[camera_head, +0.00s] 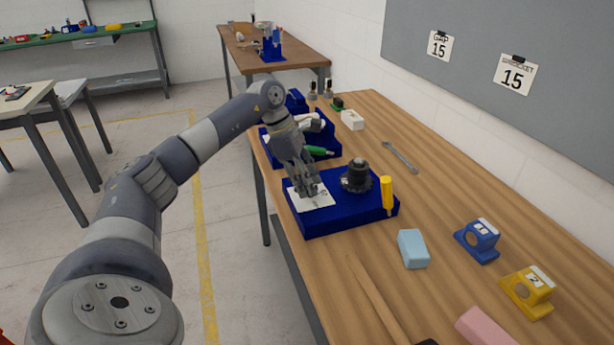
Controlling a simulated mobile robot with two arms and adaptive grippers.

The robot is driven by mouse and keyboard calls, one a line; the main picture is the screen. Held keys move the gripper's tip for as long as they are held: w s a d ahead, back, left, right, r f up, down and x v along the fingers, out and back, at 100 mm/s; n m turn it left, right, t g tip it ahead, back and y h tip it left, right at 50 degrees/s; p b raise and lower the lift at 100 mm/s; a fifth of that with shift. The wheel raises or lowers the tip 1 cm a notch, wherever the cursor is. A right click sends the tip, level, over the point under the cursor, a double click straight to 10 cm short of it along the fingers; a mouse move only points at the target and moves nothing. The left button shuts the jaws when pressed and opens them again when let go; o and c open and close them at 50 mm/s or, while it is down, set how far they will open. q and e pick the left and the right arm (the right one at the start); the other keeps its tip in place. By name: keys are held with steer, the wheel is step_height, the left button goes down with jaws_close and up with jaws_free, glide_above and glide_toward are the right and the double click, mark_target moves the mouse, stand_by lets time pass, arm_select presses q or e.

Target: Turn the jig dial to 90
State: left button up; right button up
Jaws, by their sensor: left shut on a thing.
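The blue jig (345,218) sits on the wooden bench in the middle of the view. A white plate with dark markings (318,203) lies on its left part, and a dark round stepped piece (356,178) stands on its right part. My left gripper (308,190) points down over the white plate, its fingers shut on the jig dial. The fingers hide the dial, and its setting is too small to read. My right gripper is out of view.
A yellow-handled tool (387,193) stands at the jig's right edge. A light blue foam block (412,249), a blue block (478,240) and a yellow block (527,291) lie to the right. A wrench (400,157) lies behind. Another blue holder (325,136) stands beyond the jig.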

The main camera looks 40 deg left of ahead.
arm_select(q)
steer(key=shift+w+m+g+p, duration=0.1)
steer(key=shift+m+g+p, duration=0.3)
steer(key=shift+m, duration=0.9)
steer(key=o, duration=1.1)
steer(key=shift+c, duration=0.2)
steer(key=shift+a+r, duration=0.15)
steer(key=shift+r, duration=0.05)
steer(key=v, duration=1.1)
steer(key=shift+a+r, duration=0.2)
steer(key=shift+a, duration=0.05)
